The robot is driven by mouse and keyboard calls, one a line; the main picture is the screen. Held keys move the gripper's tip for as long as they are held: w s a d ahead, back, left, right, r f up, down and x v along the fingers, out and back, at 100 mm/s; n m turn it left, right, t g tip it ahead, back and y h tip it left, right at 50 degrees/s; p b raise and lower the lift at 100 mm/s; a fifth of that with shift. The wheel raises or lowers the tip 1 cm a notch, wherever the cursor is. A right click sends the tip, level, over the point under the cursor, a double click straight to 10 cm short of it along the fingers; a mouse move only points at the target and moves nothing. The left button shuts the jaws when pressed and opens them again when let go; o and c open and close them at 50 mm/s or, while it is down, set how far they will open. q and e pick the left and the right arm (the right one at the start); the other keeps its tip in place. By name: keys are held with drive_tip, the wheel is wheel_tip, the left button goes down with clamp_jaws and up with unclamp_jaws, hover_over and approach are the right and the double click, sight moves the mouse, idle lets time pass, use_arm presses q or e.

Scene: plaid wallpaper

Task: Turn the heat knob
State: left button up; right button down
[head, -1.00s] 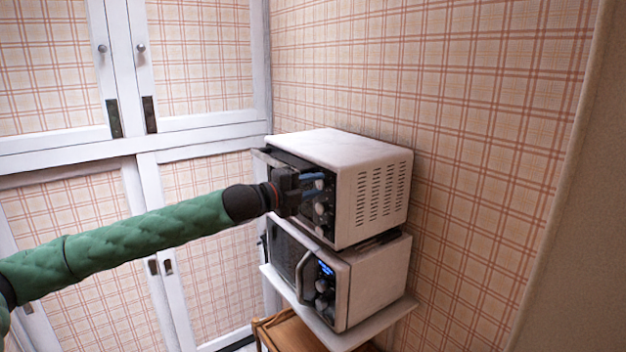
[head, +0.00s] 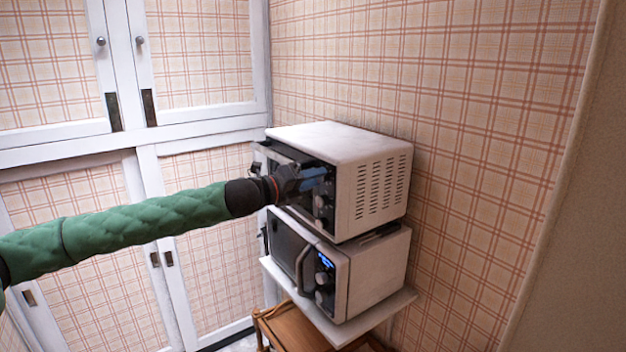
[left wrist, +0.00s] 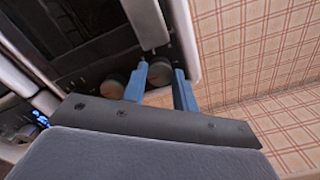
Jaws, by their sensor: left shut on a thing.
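The upper white oven (head: 338,145) has a dark front with a column of round knobs at its right side. My left gripper (head: 318,178) is at the upper part of this column and hides what is there. In the left wrist view its two blue fingers (left wrist: 160,88) stand either side of a round knob (left wrist: 160,73), shut on it. Another oven knob (left wrist: 112,88) lies just left of the fingers. A lower knob (head: 320,202) shows below the gripper in the head view. The knob labels are too small to read. My right gripper is not in view.
A white microwave (head: 370,275) with a lit blue display stands under the oven on a white shelf (head: 345,325). A wooden piece (head: 290,330) is below. White-framed cabinet doors (head: 200,240) are on the left; a plaid wall (head: 470,130) is behind and right.

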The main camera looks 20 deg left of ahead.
use_arm(q)
drive_tip(key=shift+f, duration=0.1)
drive_tip(key=o, duration=1)
drive_tip(key=shift+c, duration=0.2)
drive_tip(key=b+v, duration=0.3)
drive_tip(key=v, duration=0.4)
drive_tip(key=shift+s+a, duration=0.25)
drive_tip(key=shift+s, duration=0.05)
